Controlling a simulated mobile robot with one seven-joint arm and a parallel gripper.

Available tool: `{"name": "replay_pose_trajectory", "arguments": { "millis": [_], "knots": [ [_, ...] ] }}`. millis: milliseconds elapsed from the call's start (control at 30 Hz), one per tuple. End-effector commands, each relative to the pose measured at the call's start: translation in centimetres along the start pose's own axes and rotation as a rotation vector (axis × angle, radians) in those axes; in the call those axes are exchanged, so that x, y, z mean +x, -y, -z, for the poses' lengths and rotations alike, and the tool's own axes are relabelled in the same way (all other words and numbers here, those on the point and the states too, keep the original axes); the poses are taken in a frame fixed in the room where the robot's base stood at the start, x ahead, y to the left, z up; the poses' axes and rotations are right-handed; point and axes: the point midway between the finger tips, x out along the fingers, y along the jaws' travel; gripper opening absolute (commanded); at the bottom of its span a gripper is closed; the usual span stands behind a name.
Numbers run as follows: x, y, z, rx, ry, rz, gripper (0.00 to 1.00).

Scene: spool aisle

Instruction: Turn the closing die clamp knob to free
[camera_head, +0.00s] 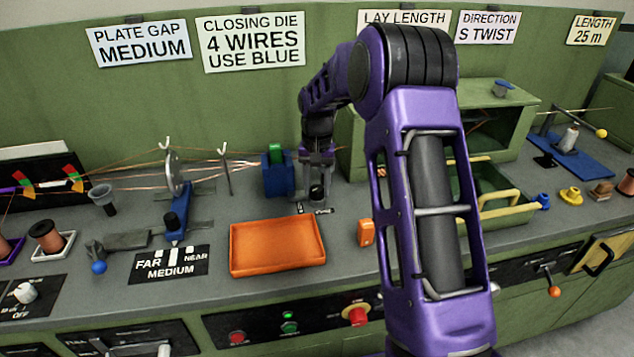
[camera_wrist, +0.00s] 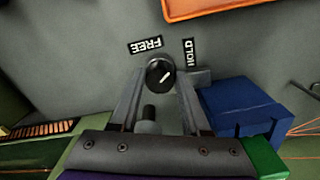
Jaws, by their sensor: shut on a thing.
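The closing die clamp knob (camera_wrist: 160,75) is a round black knob with a white pointer line, which points up and right, toward the HOLD label (camera_wrist: 190,52) in the wrist view. The FREE label (camera_wrist: 146,46) is up and left of the knob. My gripper (camera_wrist: 161,76) is shut on the knob, one finger on each side. In the head view the knob (camera_head: 317,193) is small and dark below my gripper (camera_head: 318,184). The blue die block (camera_wrist: 243,105) stands right beside my gripper, with a green part (camera_wrist: 264,156) on it.
An orange tray (camera_head: 278,270) lies in front of the knob. A small orange box (camera_head: 365,232) stands right of it. Copper wires (camera_head: 130,181) run at the left toward the blue block. A sign (camera_head: 254,41) reads closing die, 4 wires, use blue.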

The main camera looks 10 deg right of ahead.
Motion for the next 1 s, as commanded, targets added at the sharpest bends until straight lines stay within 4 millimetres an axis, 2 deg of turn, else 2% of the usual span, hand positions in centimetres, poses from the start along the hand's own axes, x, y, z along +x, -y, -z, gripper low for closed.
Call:
{"name": "replay_pose_trajectory", "arguments": {
  "millis": [600,1000],
  "knots": [
    [-0.22,-0.04,0.07,-0.576,-0.002,0.000,0.00],
    [-0.14,0.02,0.09,-0.844,-0.003,0.000,0.00]
  ]
}}
